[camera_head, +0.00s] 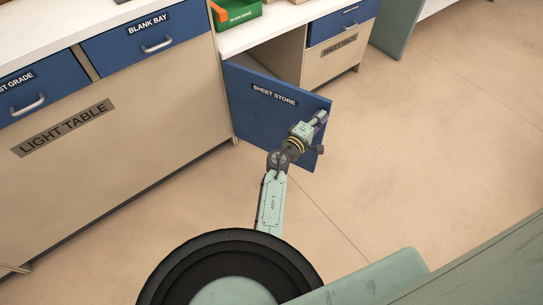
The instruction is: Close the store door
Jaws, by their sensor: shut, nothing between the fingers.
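The store door (255,115) is a blue panel labelled SHEET STORE. It stands swung open, hinged at its left edge on the cabinet front, with its free edge out over the floor to the right. Behind it, part of the cabinet's open interior (285,60) shows. My gripper (321,117) is shut and empty in front of the door near its free edge. My wrist covers part of the door there; whether the gripper touches the door I cannot tell.
The light table (130,110) with blue drawers stands to the left. A beige panel and blue drawer (340,25) are right of the opening. A green box (236,11) sits on the white counter (275,30). The floor (430,150) to the right is clear.

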